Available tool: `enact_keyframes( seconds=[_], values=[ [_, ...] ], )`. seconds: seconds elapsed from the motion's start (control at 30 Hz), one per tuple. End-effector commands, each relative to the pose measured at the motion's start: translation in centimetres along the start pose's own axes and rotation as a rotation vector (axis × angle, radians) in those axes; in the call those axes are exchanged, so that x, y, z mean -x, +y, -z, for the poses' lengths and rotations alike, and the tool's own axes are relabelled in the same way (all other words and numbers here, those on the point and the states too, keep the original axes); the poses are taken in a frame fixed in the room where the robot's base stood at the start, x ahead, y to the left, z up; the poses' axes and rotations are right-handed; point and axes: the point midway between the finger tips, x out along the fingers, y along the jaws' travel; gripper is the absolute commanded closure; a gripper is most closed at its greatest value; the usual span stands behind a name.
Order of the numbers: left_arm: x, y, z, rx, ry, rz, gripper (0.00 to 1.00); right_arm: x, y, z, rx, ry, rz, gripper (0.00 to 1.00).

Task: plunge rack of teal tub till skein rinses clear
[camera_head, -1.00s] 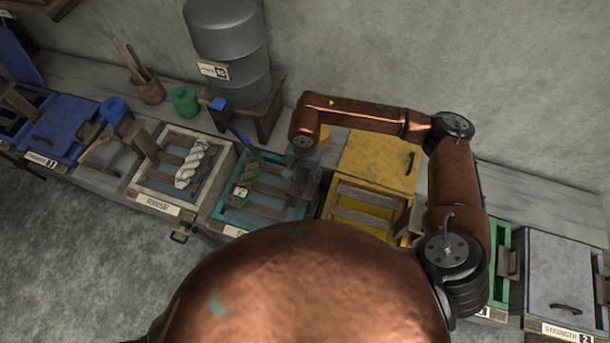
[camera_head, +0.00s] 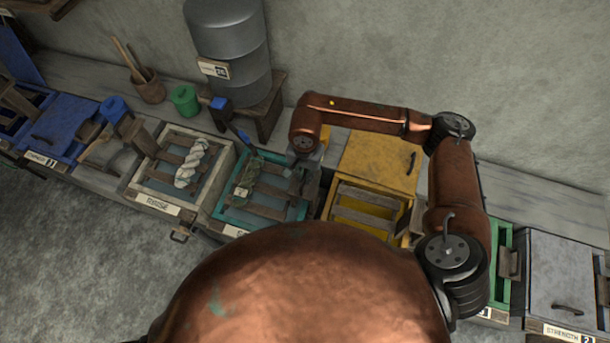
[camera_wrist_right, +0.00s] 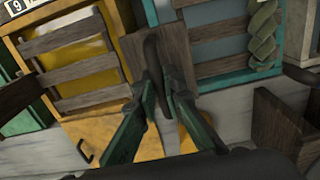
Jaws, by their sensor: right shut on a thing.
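The teal tub (camera_head: 229,217) stands between the cream rinse tub and the yellow tub. Its wooden slatted rack (camera_head: 268,190) lies within the tub's frame. A dark green skein (camera_head: 247,176) with a small pale tag lies across the rack's left part. The skein shows olive green in the right wrist view (camera_wrist_right: 264,32). My right gripper (camera_head: 304,176) is at the tub's right side. In the wrist view its two green fingers (camera_wrist_right: 160,88) are closed around a dark upright handle (camera_wrist_right: 152,58) beside the rack. The liquid's clearness is hard to judge. My left gripper is out of view.
The rinse tub (camera_head: 150,201) at left holds a pale twisted skein (camera_head: 192,163). The yellow tub (camera_head: 327,205) with its lid (camera_head: 377,163) is close on the right. A grey barrel (camera_head: 230,62) on a wooden stand is behind. A wall backs the bench.

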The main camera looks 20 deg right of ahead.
Motion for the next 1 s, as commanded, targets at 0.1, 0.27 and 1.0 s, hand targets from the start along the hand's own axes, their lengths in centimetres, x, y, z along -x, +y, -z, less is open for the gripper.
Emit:
enact_keyframes(
  seconds=[0.1, 0.27, 1.0],
  values=[
    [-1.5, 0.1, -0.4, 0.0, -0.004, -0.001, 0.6, -1.8, 0.2, -0.1, 0.0, -0.002, -0.007, 1.0],
    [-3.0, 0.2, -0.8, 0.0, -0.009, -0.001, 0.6, -3.4, 0.3, -0.1, 0.0, -0.002, -0.009, 1.0],
    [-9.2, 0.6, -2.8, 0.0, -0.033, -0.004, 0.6, -10.5, 0.4, -0.1, 0.001, -0.004, -0.011, 1.0]
  ],
)
